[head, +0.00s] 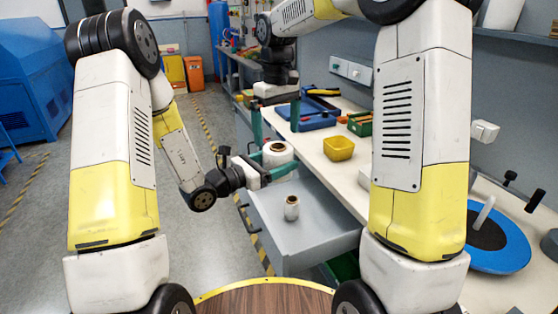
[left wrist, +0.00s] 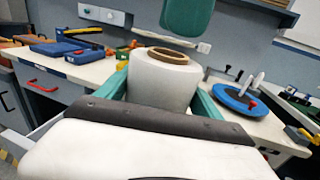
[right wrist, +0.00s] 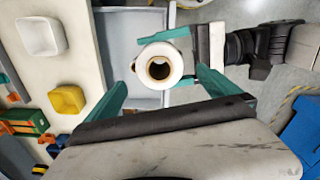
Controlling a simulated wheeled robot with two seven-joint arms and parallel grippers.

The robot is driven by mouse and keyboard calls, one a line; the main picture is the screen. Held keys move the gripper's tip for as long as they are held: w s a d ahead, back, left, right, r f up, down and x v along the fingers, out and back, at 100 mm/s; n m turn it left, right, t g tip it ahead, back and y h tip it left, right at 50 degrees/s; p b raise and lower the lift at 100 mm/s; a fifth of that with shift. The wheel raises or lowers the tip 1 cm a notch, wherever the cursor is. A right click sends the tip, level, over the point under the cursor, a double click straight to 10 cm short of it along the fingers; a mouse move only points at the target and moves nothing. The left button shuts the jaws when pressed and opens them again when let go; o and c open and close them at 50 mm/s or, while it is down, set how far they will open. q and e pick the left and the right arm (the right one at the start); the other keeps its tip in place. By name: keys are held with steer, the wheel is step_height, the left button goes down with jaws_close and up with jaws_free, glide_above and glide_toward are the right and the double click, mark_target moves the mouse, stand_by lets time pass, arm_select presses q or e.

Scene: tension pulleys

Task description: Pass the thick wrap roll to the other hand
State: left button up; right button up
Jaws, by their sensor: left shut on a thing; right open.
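The thick wrap roll (head: 277,153) is a white roll with a brown core. It is upright in my left gripper (head: 279,164), which is shut on it above the open drawer. The left wrist view shows the roll (left wrist: 160,88) between the teal fingers. My right gripper (head: 276,122) comes from above, open, its two fingers pointing down over the roll. In the right wrist view the roll (right wrist: 160,66) is seen end-on, between and beyond the right fingertips, with a gap at each side.
A thinner roll (head: 291,208) stands in the open grey drawer (head: 325,235). On the workbench are a yellow bin (head: 339,148), a green box (head: 360,123), a blue tray (head: 306,117) and a blue round base (head: 497,245). A white bin (right wrist: 41,37) shows in the right wrist view.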

steer(key=s+d+r+m+t, duration=0.1)
steer(key=s+d+m+t, duration=0.1)
steer(key=s, duration=0.6)
steer(key=s+d+r+m+t+y, duration=0.1)
steer(key=s+d, duration=0.3)
steer(key=s, duration=0.4)
steer(key=s+d+r+m+t+y, duration=0.1)
steer(key=s+d+r+m+t, duration=0.1)
steer(key=s, duration=0.6)
steer(key=shift+d+m+t, duration=0.6)
steer(key=shift+d+m, duration=0.1)
steer(key=shift+d, duration=0.35)
